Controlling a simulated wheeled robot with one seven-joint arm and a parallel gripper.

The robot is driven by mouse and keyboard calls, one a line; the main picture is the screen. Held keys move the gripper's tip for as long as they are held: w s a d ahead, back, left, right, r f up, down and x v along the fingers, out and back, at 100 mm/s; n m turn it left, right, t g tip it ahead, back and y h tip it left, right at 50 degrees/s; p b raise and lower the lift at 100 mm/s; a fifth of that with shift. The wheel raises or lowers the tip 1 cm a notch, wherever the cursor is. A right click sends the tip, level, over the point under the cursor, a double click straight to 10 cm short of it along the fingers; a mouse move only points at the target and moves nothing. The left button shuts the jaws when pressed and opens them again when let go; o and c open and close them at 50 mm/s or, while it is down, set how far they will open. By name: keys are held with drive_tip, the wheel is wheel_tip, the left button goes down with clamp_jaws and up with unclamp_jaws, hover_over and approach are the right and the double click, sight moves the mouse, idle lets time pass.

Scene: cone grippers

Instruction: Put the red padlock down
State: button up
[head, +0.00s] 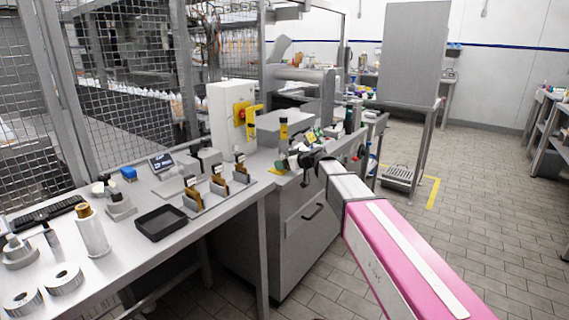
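My arm, with a pink and white casing, reaches from the lower right to the grey cabinet top. My gripper (303,162) is small and dark at its end, over the near edge of that top among small items. I cannot tell whether its fingers are open or shut. I cannot make out a red padlock; at this size it may be hidden at the gripper or among the small items. A yellow plate with a red part (242,113) is on the white box behind; I cannot tell whether the red part is a padlock.
The grey cabinet (305,225) stands right of a long worktable (150,248). A wire mesh fence stands behind. Tiled floor is open at right.

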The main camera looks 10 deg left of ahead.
drive_tip(key=shift+r, duration=0.1)
drive_tip(key=v, duration=1.2)
drive_tip(key=s+d+f+m+g+h, duration=0.1)
drive_tip(key=s+d+f+m+h, duration=0.25)
drive_tip(key=d+f, duration=0.6)
drive_tip(key=s+d+f+m+g+h, duration=0.1)
drive_tip(key=s+d+f+m+h, duration=0.3)
drive_tip(key=d+f, duration=0.55)
drive_tip(key=s+d+f+m+g+h, duration=0.3)
drive_tip(key=s+d+f+m+h, duration=0.2)
drive_tip(key=s+d+f, duration=0.7)
drive_tip(key=d+m, duration=0.1)
drive_tip(key=d, duration=0.2)
drive_tip(key=shift+s, duration=0.4)
